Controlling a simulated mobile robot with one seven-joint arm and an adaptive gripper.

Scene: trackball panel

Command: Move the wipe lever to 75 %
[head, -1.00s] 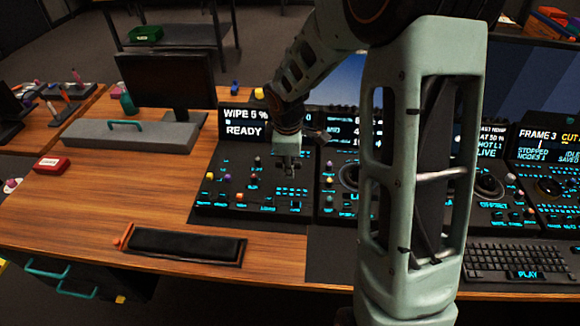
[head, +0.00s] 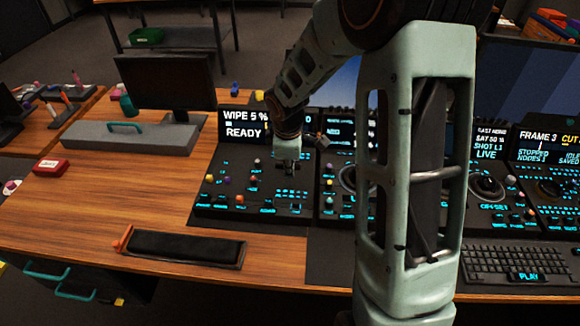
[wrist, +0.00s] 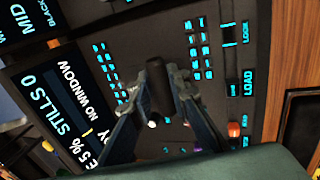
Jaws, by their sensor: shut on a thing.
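The wipe lever (wrist: 158,88) is a dark handle between my fingers in the wrist view. In the head view it is mostly hidden behind my gripper (head: 287,165). My gripper is over the right part of the left control panel (head: 208,200). In the wrist view my gripper (wrist: 160,92) has both fingertips closed on the lever. The small screen (head: 243,126) behind that panel reads "WIPE 5 %" and "READY".
Coloured knobs stand left of my gripper, among them an orange one (head: 239,199). A black pad (head: 186,247) lies in front on the wooden desk. A monitor (head: 166,85) and a grey case (head: 130,137) stand at the back left. More panels lie to the right.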

